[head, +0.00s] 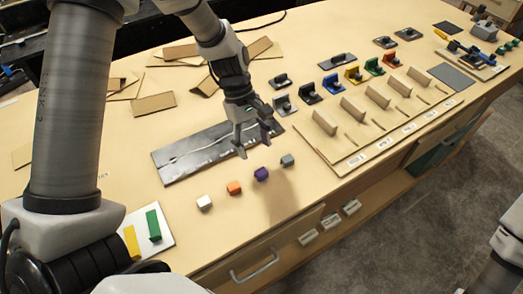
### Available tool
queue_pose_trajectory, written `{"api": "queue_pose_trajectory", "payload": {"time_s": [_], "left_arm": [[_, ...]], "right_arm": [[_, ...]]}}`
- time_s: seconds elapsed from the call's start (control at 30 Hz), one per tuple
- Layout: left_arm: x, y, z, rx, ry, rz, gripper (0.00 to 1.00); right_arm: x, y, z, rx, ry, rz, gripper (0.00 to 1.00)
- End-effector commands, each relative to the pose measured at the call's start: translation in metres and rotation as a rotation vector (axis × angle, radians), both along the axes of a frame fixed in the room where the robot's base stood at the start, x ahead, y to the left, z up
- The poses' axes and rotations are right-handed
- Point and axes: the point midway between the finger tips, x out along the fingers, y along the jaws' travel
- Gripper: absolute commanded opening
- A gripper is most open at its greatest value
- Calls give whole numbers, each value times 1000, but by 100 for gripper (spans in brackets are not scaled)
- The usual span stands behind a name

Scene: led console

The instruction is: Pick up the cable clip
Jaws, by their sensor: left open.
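I cannot tell for certain which item is the cable clip. Small blocks stand in a row near the table's front: a white one (204,203), an orange one (234,188), a purple one (261,174) and a grey one (287,160). My left gripper (255,143) points down with its fingers apart and nothing between them. It appears above the table, just behind the purple and grey blocks and over the right part of a dark metal plate (180,168) with a pale wavy line. My right gripper is out of view; only part of that arm shows at the lower right.
A wooden rack (345,158) with upright dividers stands to the right, with several coloured clip-like parts behind it, including a blue one (332,84). Cardboard pieces (153,103) lie at the back left. A white card (146,235) holds yellow and green blocks.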

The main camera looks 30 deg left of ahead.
Motion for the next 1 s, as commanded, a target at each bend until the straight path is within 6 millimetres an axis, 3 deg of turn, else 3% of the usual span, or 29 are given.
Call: {"api": "queue_pose_trajectory", "payload": {"time_s": [0.4, 0.63, 0.67, 0.7, 0.8, 1.0], "left_arm": [[-11, -23, -61, 3, 5, -2, 60], [-11, -25, -66, 2, 0, -2, 60], [-11, -25, -66, 2, 0, -2, 57], [-11, -24, -66, 2, 0, -2, 43], [-11, -24, -66, 2, 0, -2, 16], [-11, -24, -65, 2, 0, -2, 15]], "right_arm": [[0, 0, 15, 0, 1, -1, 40], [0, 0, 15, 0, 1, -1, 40], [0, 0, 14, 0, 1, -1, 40], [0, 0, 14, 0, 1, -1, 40], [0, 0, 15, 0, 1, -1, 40], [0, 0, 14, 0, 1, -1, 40]]}}
